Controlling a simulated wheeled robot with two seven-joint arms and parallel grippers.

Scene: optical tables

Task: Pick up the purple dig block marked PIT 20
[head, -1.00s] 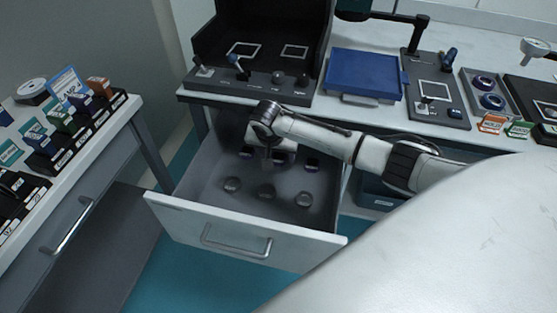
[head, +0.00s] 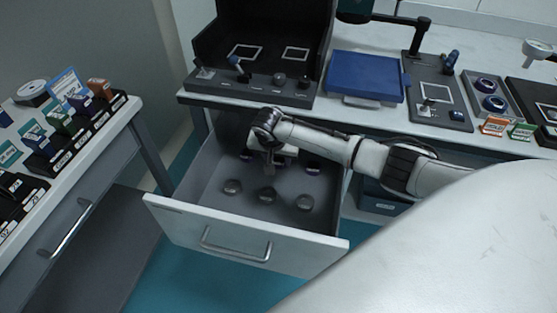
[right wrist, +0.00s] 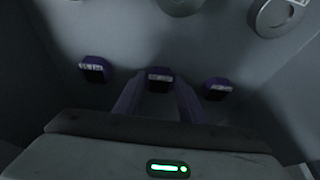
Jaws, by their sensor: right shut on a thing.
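Three small purple blocks stand in a row inside the open drawer. In the right wrist view they show as a left block (right wrist: 96,70), a middle block (right wrist: 159,76) and a right block (right wrist: 217,89). Each has a pale label too small to read, so I cannot tell which is PIT 20. My right gripper (right wrist: 158,92) reaches down into the drawer and is shut on the middle block, one finger on each side. In the head view the right gripper (head: 269,170) hides most of that block. My left gripper is not in view.
The drawer (head: 250,236) has walls around the blocks, and several round grey knobs (head: 267,195) stand nearer its front. The worktop above holds a dark open-fronted box (head: 262,50) and a blue tray (head: 364,75). A side table (head: 92,172) with labelled blocks stands at left.

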